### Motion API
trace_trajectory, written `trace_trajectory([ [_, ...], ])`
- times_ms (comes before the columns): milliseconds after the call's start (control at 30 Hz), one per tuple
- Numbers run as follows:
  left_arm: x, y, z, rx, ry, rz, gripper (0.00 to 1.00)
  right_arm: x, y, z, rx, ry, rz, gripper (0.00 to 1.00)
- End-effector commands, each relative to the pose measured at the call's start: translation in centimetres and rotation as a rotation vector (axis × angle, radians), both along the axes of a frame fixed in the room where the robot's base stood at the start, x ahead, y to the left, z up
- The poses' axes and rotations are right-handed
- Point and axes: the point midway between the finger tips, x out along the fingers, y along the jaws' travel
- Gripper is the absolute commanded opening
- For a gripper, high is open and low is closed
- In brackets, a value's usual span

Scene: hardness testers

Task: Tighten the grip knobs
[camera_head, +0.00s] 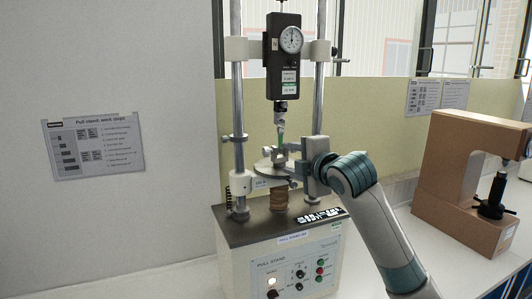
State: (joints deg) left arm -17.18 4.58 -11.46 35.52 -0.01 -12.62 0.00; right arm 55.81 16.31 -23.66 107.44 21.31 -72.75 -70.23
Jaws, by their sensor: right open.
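The pull stand (232,120) has two upright columns and a dial force gauge (283,60) hung between them. Under the gauge is a small upper grip (281,106). The knobs on the grips are too small to make out clearly. My right gripper (293,170) comes in from the right with its fingers at the right side of the lower grip. It is open; whether it touches a knob I cannot tell. My left gripper is out of view.
A control panel (296,268) with a lit lamp and several knobs is on the stand's front. A brown C-shaped tester (452,165) stands at the right on the white bench. An instruction sheet (95,146) hangs on the left wall. Some bench is free at lower left.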

Motion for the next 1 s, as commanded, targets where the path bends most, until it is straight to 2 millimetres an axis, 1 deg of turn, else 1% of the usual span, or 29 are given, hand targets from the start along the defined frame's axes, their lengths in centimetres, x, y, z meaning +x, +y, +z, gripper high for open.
trace_trajectory([
  [167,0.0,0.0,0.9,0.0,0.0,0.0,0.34,1.5,0.5,-0.2,0.002,0.005,0.0,0.43],
  [267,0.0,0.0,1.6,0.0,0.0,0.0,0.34,2.7,0.9,-0.4,0.001,0.006,-0.001,0.43],
  [600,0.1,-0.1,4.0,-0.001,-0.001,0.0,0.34,7.7,2.6,-1.4,0.002,0.005,-0.001,0.43],
  [1000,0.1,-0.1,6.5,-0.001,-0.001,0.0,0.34,12.8,4.2,-2.4,0.002,0.003,-0.001,0.43],
])
